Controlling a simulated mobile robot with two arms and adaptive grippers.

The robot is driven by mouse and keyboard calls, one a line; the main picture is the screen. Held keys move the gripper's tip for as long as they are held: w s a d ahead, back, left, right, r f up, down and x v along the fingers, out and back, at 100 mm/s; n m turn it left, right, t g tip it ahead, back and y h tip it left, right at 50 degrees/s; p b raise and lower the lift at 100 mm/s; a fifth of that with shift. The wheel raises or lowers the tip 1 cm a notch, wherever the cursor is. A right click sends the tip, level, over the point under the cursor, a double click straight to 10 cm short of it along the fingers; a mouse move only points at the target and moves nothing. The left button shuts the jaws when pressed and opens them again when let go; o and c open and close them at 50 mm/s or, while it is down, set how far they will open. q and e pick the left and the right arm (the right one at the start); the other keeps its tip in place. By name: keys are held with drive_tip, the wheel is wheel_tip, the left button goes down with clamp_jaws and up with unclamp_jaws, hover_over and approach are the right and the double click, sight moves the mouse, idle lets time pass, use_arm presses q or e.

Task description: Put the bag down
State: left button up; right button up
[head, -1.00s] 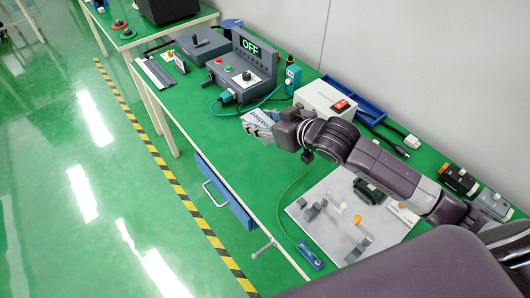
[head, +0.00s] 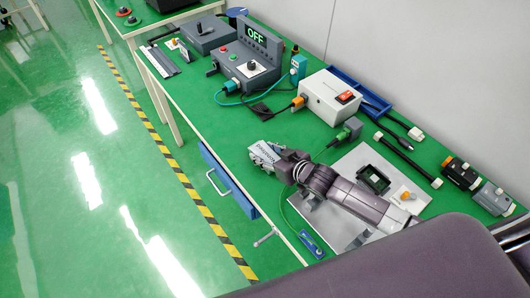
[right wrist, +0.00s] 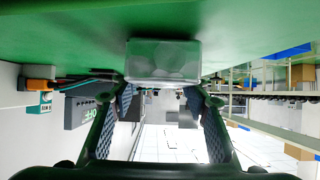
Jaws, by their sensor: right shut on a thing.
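The bag (head: 263,153) is a small silvery-white pouch with dark print, near the front edge of the green workbench in the head view. My right gripper (head: 279,160) is shut on it. In the right wrist view, which is upside down, the bag (right wrist: 163,62) is a grey, shiny, see-through sheet between the fingertips (right wrist: 160,95), close to the green bench top. I cannot tell whether it touches the bench. My left gripper is not in view.
Behind the bag stand a grey control box (head: 245,68) with an OFF display and a white box (head: 331,97) with a red switch. A grey plate (head: 348,232) with parts lies under my right arm. Bare bench top lies left of the bag.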

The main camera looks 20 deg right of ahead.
drive_tip(key=shift+f, duration=0.2)
drive_tip(key=o, duration=1.1)
drive_tip(key=shift+o, duration=0.2)
drive_tip(key=shift+r, duration=0.1)
drive_tip(key=v, duration=1)
drive_tip(key=shift+s, duration=0.2)
drive_tip(key=shift+v, duration=0.85)
drive_tip(key=shift+w, duration=0.1)
